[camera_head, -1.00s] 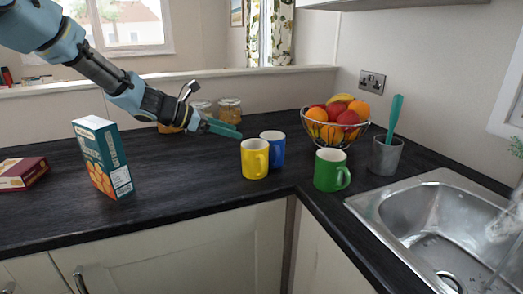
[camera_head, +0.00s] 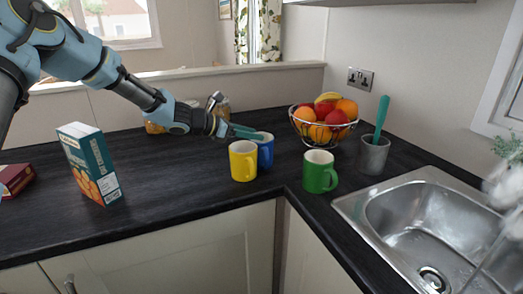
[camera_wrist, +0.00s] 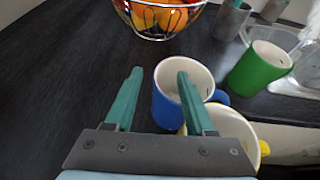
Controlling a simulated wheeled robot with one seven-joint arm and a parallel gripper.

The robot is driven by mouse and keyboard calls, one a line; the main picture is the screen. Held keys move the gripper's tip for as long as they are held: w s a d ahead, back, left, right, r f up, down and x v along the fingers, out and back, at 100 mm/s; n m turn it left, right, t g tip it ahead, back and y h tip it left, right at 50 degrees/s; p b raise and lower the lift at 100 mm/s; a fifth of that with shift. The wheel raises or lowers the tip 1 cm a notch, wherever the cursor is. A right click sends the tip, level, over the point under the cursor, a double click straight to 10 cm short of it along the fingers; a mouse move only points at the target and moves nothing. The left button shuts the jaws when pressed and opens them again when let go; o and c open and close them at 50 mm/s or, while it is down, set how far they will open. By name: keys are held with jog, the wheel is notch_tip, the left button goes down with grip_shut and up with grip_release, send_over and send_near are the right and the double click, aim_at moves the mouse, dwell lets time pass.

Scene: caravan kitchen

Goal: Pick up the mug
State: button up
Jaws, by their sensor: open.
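Three mugs stand upright on the dark worktop: a yellow mug (camera_head: 241,168), a blue mug (camera_head: 266,154) just behind it, and a green mug (camera_head: 318,177) to the right. My gripper (camera_head: 248,132) is open and empty, with its teal fingers at the blue mug's rim level. In the wrist view, the right finger overlaps the mouth of the blue mug (camera_wrist: 166,108) and the left finger lies left of it, over bare worktop. I cannot tell whether a finger touches the mug. The yellow mug is partly hidden behind my gripper there; the green mug (camera_wrist: 256,68) is clear.
A wire fruit bowl (camera_head: 322,131) and a grey cup with a teal utensil (camera_head: 374,155) stand behind. The sink (camera_head: 428,213) is at the right. Worktop left of the mugs is clear.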

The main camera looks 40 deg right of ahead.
jog(key=shift+x, duration=0.85)
jog(key=shift+c, duration=0.2)
grip_shut()
dwell(0.5)
